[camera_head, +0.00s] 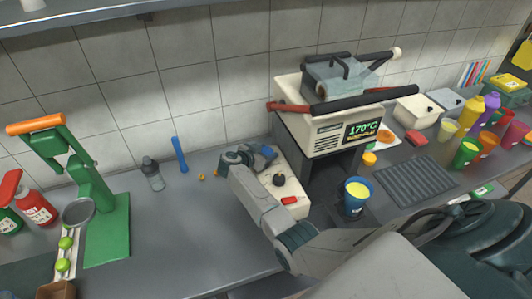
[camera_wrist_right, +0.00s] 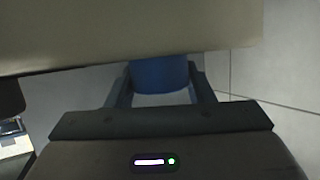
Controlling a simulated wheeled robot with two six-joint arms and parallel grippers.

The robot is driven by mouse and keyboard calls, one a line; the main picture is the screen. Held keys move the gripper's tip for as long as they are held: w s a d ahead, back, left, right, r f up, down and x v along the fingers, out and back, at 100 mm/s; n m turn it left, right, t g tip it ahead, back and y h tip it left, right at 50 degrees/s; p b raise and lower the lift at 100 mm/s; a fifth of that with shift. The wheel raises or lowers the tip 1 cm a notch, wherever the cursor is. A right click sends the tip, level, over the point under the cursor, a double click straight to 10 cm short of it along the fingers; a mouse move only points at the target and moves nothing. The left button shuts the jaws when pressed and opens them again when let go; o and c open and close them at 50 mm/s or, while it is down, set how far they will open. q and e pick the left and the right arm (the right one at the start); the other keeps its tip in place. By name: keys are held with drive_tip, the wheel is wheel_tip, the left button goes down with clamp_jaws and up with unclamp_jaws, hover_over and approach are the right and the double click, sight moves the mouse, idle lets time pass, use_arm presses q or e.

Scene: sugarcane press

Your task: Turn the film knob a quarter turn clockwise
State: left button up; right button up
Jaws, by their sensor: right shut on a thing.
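The sealing machine (camera_head: 305,93) stands against the tiled wall, with a cream body and a green display reading 170°C. My right gripper (camera_head: 262,154) is at the left side of its lower cream part. In the right wrist view, its two fingers are shut on a blue cylinder (camera_wrist_right: 158,76), which looks like the film knob. The blue knob (camera_head: 269,152) shows only partly in the head view, beside the gripper. A cream edge (camera_wrist_right: 130,40) covers the top of the wrist view and hides the knob's upper part. How far the knob is turned cannot be told. My left gripper is not in view.
A black knob (camera_head: 279,180) and a red button (camera_head: 289,200) sit on the machine's cream base, close to my forearm. A blue cup (camera_head: 355,203) stands right of it. A green press (camera_head: 105,215) and a grey bottle (camera_head: 152,174) stand left.

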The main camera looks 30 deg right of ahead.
drive_tip(key=m+g+b, duration=0.1)
drive_tip(key=b, duration=0.1)
drive_tip(key=m+g+b, duration=0.3)
drive_tip(key=g+b, duration=0.1)
drive_tip(key=shift+f+m, duration=0.3)
drive_tip(key=shift+m, duration=0.1)
drive_tip(key=shift+r+m+g+b, duration=0.2)
drive_tip(key=shift+m+g+b, duration=0.3)
drive_tip(key=shift+g+b, duration=0.5)
drive_tip(key=shift+a, duration=0.1)
drive_tip(key=o, duration=1)
drive_tip(key=shift+r, duration=0.1)
drive_tip(key=b+v, duration=0.3)
drive_tip(key=v, duration=0.7)
drive_tip(key=shift+a+r+b, duration=0.2)
drive_tip(key=shift+a+b, duration=0.15)
drive_tip(key=shift+b, duration=0.05)
